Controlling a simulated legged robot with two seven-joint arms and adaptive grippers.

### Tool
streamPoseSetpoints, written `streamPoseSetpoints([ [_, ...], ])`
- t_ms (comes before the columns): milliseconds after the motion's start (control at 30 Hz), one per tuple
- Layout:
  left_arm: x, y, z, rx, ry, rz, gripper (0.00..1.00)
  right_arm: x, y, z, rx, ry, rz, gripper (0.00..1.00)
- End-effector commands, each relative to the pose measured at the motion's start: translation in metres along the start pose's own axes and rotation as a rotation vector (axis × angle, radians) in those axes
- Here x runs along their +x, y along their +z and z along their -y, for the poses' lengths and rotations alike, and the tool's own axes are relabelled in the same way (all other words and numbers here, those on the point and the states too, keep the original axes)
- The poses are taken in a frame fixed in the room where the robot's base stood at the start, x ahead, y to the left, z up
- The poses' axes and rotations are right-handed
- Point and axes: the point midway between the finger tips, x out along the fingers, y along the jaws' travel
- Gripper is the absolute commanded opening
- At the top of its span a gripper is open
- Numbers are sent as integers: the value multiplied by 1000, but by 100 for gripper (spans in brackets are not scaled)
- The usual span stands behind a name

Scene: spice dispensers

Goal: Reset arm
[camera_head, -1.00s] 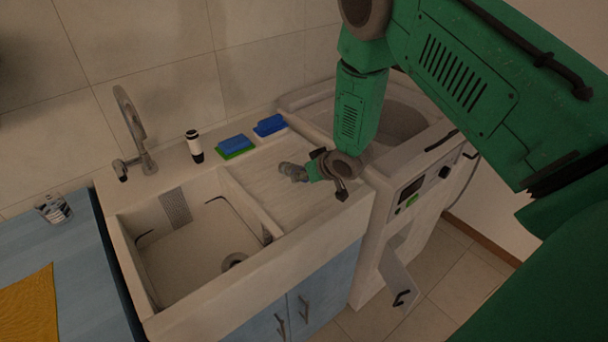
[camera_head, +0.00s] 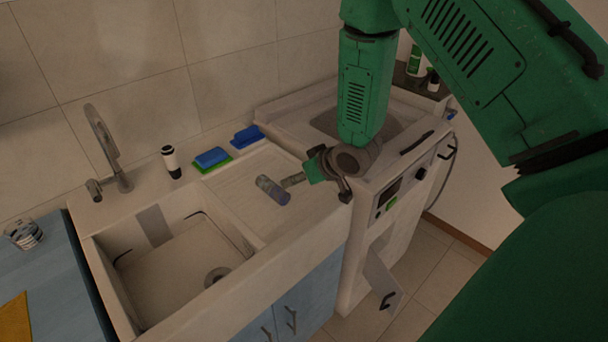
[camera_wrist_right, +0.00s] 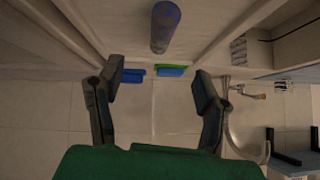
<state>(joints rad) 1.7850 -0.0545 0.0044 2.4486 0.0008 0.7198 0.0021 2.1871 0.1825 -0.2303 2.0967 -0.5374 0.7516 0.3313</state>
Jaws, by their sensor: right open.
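A small grey-blue cylindrical dispenser (camera_head: 272,190) is on the ribbed drainboard right of the sink basin. My right gripper (camera_head: 308,177) is just right of it in the head view, seen partly edge-on. In the right wrist view the gripper (camera_wrist_right: 158,88) has its two dark fingers spread wide with nothing between them. The dispenser (camera_wrist_right: 165,27) shows beyond the fingers, toward the top of that view, apart from them. My left gripper is not in view.
The sink basin (camera_head: 160,283) and faucet (camera_head: 107,150) are at left. A black-and-white bottle (camera_head: 171,161) and blue sponges (camera_head: 212,157) stand along the back ledge. A white appliance (camera_head: 385,215) with a control panel is right of the drainboard.

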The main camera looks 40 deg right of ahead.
Motion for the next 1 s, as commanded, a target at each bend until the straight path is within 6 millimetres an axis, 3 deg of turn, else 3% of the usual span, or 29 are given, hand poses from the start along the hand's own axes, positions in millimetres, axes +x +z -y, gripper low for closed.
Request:
streamPoseSetpoints([
  [200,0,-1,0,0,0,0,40,-23,0,-1,2,1,0,60],
  [767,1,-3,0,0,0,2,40,-25,3,0,1,1,5,60],
  [867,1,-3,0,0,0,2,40,-22,25,6,7,7,48,60],
  [967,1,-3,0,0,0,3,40,-19,75,18,18,22,145,60],
  [1000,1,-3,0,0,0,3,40,-20,102,24,23,31,197,60],
])
